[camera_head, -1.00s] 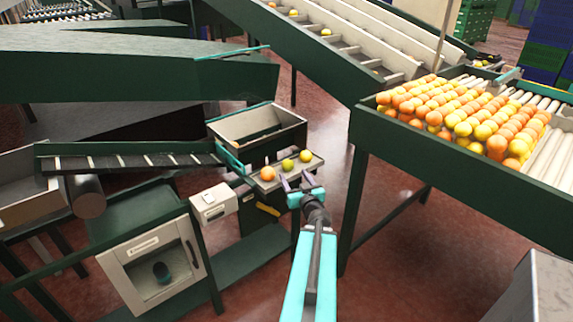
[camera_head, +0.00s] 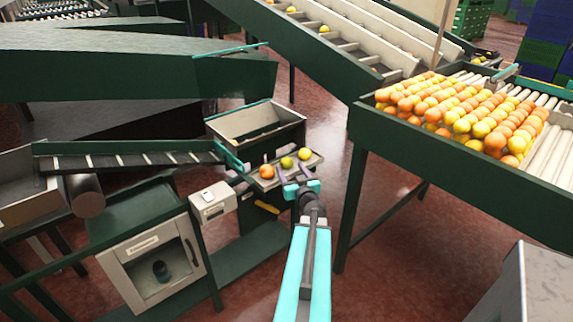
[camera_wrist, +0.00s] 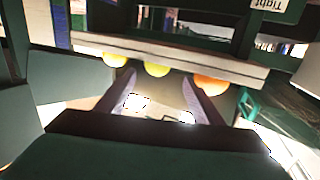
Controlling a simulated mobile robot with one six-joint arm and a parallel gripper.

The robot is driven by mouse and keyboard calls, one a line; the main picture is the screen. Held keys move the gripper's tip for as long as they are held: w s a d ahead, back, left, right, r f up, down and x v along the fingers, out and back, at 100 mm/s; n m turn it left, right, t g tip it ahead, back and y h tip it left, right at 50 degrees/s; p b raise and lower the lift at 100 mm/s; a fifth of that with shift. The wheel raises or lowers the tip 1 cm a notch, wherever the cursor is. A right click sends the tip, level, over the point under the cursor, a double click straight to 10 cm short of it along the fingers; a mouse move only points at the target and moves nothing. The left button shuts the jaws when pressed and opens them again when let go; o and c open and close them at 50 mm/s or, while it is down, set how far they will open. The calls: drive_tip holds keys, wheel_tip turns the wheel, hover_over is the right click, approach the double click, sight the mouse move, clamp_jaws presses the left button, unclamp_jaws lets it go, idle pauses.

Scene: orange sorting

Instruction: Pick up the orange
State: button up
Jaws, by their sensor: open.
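The orange (camera_head: 266,171) rests at the near left end of a small tray (camera_head: 262,184). Two yellow-green fruits, a middle one (camera_head: 286,162) and a far right one (camera_head: 304,154), sit in a row beside it. My gripper (camera_head: 291,171) is open and empty at the tray's near edge, to the right of the orange. In the wrist view, my open fingers (camera_wrist: 159,78) point toward the row. The middle yellow fruit (camera_wrist: 157,69) shows between the fingertips, and the orange (camera_wrist: 210,83) shows to the right of the right finger.
An open dark green bin (camera_head: 222,126) stands behind the tray. A sloped conveyor (camera_head: 130,160) ends close to its left. A large roller table (camera_head: 450,160) full of oranges and yellow fruit stands at the right. A white box (camera_head: 213,201) sits left of the tray.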

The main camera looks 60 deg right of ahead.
sight(287, 163)
drive_tip(key=shift+p+x, duration=0.35)
drive_tip(key=shift+x, duration=2.75)
drive_tip(key=shift+s+d+p+x, duration=0.1)
drive_tip(key=shift+p+x, duration=0.2)
drive_tip(key=shift+x, duration=0.55)
drive_tip(key=shift+s+d+p+x, duration=0.15)
drive_tip(key=shift+p+x, duration=0.1)
drive_tip(key=shift+x, duration=1.5)
drive_tip(key=shift+c, duration=0.5)
drive_tip(key=c, duration=1.1)
